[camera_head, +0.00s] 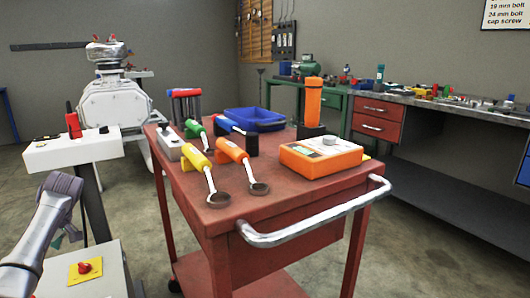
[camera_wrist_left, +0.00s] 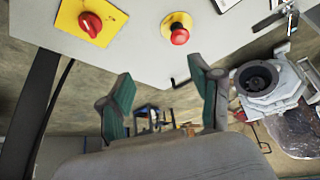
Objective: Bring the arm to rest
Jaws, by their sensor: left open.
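My left arm (camera_head: 45,225) comes in at the lower left of the head view, beside the white control stand and left of the red cart. In the left wrist view my left gripper (camera_wrist_left: 160,80) has its two green-padded fingers spread apart with nothing between them. In the head view only a small greenish bit of it shows behind the arm. The fingers point toward a grey control box (camera_wrist_left: 230,40) with a red knob (camera_wrist_left: 90,24) and a red button (camera_wrist_left: 179,34). I cannot tell the exact gap to it. My right gripper is in neither view.
A white machine (camera_head: 113,103) stands behind the control stand (camera_head: 75,150). Workbenches line the right wall. Floor is free right of the cart.

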